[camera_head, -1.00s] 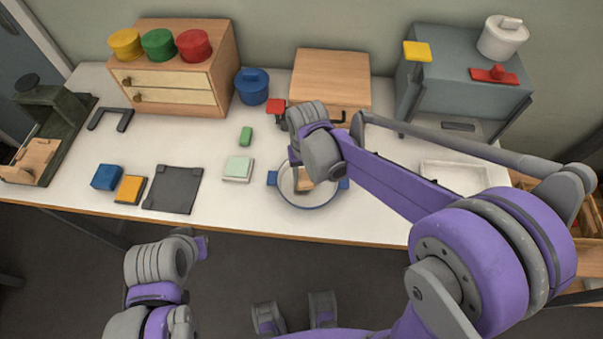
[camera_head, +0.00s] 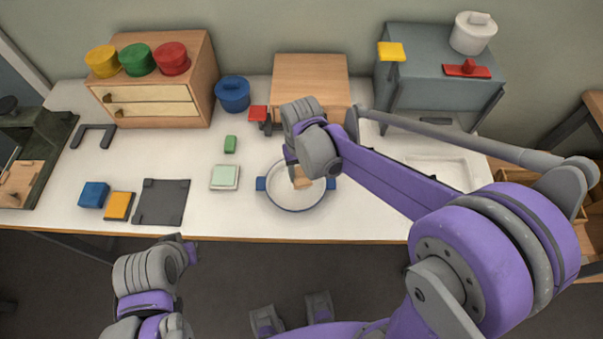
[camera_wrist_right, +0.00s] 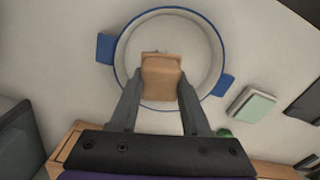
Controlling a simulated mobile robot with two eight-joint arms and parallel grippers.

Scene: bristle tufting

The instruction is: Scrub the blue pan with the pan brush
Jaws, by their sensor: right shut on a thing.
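The blue pan (camera_head: 297,208) has a white inside, a blue rim and two blue side handles. It sits on the white table near the front edge, and it also shows in the right wrist view (camera_wrist_right: 205,40). My right gripper (camera_head: 294,172) is shut on the pan brush (camera_head: 302,181), a tan wooden block, over the inside of the pan. In the right wrist view the brush (camera_wrist_right: 162,75) sits between the two fingers (camera_wrist_right: 160,100). Its bristles are hidden, so I cannot tell if it touches the pan. My left arm (camera_head: 150,285) is low at the front; its fingertips cannot be made out.
A pale green block on a white base (camera_head: 225,177) and a dark grey mat (camera_head: 162,202) lie left of the pan. A blue pot (camera_head: 233,95), a wooden box (camera_head: 309,82) and a grey cabinet (camera_head: 445,90) stand behind. A white tray (camera_head: 450,171) is right.

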